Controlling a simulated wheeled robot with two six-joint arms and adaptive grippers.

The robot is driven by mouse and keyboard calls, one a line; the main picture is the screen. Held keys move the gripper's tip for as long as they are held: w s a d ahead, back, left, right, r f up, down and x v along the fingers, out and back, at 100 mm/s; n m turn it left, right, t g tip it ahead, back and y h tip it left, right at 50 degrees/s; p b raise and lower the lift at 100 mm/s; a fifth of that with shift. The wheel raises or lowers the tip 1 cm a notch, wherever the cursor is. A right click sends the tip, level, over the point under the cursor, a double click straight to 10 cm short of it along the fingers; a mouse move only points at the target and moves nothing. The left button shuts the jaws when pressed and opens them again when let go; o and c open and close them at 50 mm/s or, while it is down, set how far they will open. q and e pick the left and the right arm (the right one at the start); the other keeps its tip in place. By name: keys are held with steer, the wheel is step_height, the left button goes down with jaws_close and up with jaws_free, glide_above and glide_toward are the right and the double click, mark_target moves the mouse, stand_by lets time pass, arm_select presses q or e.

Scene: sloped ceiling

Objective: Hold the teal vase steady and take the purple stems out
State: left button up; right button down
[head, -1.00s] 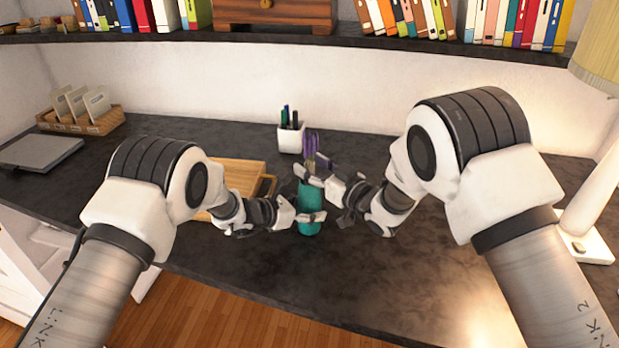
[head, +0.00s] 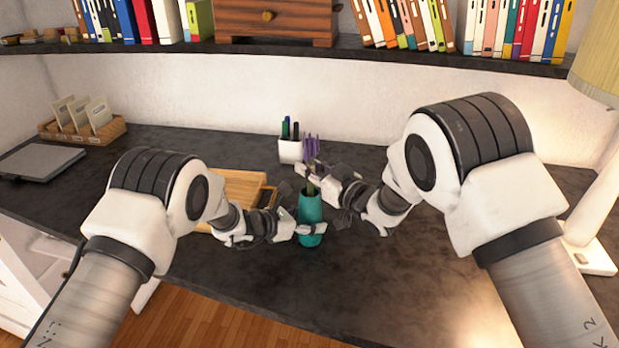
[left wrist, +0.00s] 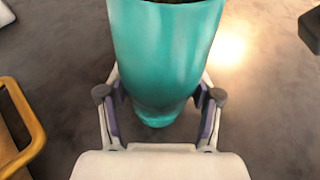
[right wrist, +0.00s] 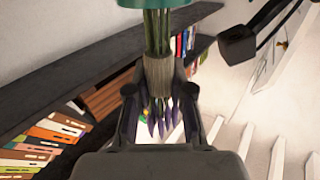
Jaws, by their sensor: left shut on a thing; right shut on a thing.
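The teal vase (head: 312,207) stands upright on the dark desk. My left gripper (head: 312,230) is shut on its lower body from the left; the left wrist view shows the vase (left wrist: 163,50) between both fingers (left wrist: 160,110). My right gripper (head: 312,178) is shut on the purple stems (head: 311,148) above the vase. In the right wrist view, its fingers (right wrist: 158,92) clasp a brownish wrapped part of the bunch, with purple tips (right wrist: 160,112) beyond. Green stalks (right wrist: 158,32) run to the vase rim (right wrist: 150,3); their lower ends are hidden.
A white pen cup (head: 290,151) stands behind the vase. A wooden box (head: 240,187) is at its left, partly behind my left arm. A lamp (head: 597,200) stands far right, a tray of cards (head: 105,132) far left. The desk's front right is clear.

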step_height(320, 180, up, 16)
steer(key=shift+f, duration=0.1)
arm_select(q)
steer(key=o, duration=1.4)
steer(key=v, duration=1.2)
steer(key=shift+s+f, duration=0.1)
steer(key=shift+f, duration=0.05)
